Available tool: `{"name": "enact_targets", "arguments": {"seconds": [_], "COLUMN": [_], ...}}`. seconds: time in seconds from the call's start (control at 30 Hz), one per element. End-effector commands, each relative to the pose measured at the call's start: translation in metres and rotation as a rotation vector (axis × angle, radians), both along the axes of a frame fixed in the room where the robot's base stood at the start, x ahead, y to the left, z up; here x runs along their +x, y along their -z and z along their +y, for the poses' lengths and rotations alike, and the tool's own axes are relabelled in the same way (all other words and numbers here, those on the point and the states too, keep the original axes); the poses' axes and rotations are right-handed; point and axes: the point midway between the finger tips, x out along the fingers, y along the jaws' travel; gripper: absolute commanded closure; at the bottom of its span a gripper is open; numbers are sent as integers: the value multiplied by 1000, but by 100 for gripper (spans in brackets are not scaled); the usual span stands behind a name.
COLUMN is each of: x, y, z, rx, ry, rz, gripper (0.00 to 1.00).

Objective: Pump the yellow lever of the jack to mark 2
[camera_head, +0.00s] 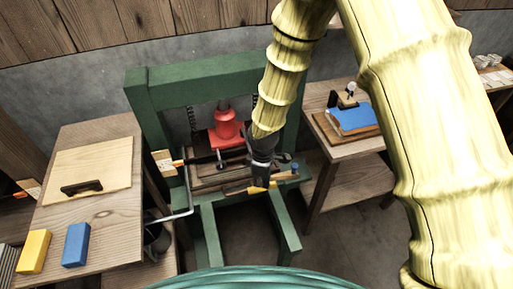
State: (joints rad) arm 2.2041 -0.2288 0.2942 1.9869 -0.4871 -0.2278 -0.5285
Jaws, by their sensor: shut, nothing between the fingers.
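The red jack (226,126) stands upright inside a green press frame (195,94), above a wooden block stack. A short yellow piece (262,188), which looks like the lever's grip, shows right at the tips of my gripper. My gripper (263,178) is black, points down in front of the press on its right side, and is shut with nothing between its fingers. I cannot tell whether the tips touch the yellow piece. The gripper and arm hide part of the lever and of the press. No mark 2 can be made out.
A wooden table (112,215) at the left holds a board with a black handle (82,187), a yellow block (34,251) and a blue block (76,244). A bent grey rod (190,195) sticks out at the press's left. A side table (345,155) at the right carries a blue item (352,118).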

Motion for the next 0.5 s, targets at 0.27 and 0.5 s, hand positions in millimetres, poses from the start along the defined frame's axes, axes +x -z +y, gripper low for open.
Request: {"name": "enact_targets", "arguments": {"seconds": [0.27, 0.5], "x": [0, 0], "y": [-39, -68], "z": [0, 0], "rx": [1, 0], "ry": [0, -1], "rz": [0, 0], "gripper": [100, 100]}}
